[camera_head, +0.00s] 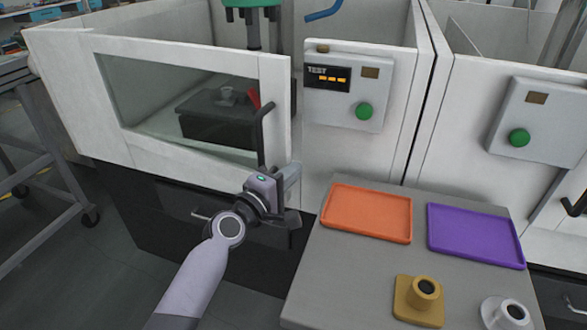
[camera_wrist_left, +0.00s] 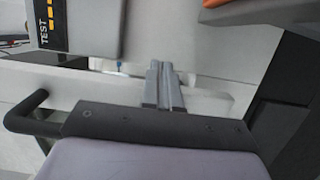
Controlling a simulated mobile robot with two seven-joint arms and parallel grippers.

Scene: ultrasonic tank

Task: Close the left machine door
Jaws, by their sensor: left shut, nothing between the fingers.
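The left machine door (camera_head: 190,50) is a white frame with a window. It looks slightly ajar, its right edge standing a little out from the machine front. Its black bar handle (camera_head: 262,135) is near that edge; the handle (camera_wrist_left: 25,112) also shows in the left wrist view. My left gripper (camera_head: 291,180) is shut and empty at the lower right corner of the door, just right of the handle. In the wrist view its fingers (camera_wrist_left: 165,85) lie against or in front of the white door edge; contact cannot be told. My right gripper is not in view.
A control panel (camera_head: 346,88) with a green button is right of the door. A grey table (camera_head: 350,275) in front holds an orange tray (camera_head: 367,213), a purple tray (camera_head: 475,236) and small tan and white parts. A second machine stands at right, a grey metal frame at left.

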